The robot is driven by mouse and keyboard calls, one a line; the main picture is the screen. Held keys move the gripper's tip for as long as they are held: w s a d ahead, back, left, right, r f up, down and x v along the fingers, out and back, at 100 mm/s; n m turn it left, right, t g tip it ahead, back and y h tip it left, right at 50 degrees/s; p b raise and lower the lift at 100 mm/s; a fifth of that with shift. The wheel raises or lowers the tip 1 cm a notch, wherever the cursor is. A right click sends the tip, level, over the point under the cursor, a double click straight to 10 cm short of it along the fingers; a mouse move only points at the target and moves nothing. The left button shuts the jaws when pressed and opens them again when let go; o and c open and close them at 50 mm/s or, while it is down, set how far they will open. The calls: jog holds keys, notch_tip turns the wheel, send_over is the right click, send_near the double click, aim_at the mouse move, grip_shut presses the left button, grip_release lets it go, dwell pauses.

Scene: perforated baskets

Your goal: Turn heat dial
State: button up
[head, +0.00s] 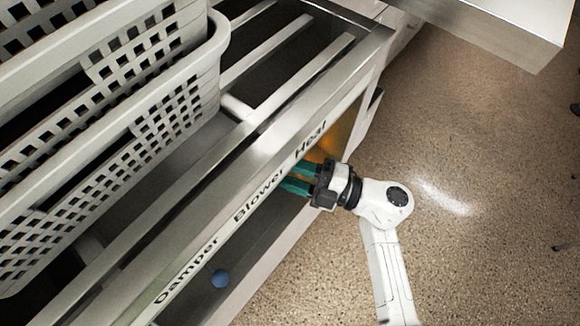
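The label "Heat" (311,139) is on the metal front rail, at its far right end. Below it is an orange patch (331,143), partly hidden behind my gripper; I cannot tell if it is the heat dial or a lit surface. My gripper (295,178) points left under the rail, between the "Blower" and "Heat" labels. Its two teal fingers are apart, with a gap between them. I see nothing held there, but the fingertips are partly in shade under the rail. No dial shape is clear at the heat label.
A blue round knob (220,278) sits under the "Damper" label (187,270). Perforated grey baskets (150,140) stand on the slatted metal top (265,50) at left. A pale slab (500,25) juts in at top right.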

jog(key=shift+s+r+n+h+p, duration=0.1)
jog(key=shift+n+h+p, duration=0.65)
jog(key=shift+n, duration=0.75)
jog(key=shift+r+n+h+p, duration=0.1)
jog(key=shift+n+h+p, duration=0.45)
jog(key=shift+n+p, duration=0.7)
jog(key=shift+f+n, duration=0.1)
jog(key=shift+n, duration=0.25)
jog(key=o, duration=1)
jog(key=shift+o, duration=0.2)
jog(key=p+v, duration=0.1)
jog(key=v, duration=0.9)
jog(key=shift+d+r, duration=0.3)
jog(key=shift+d, duration=0.05)
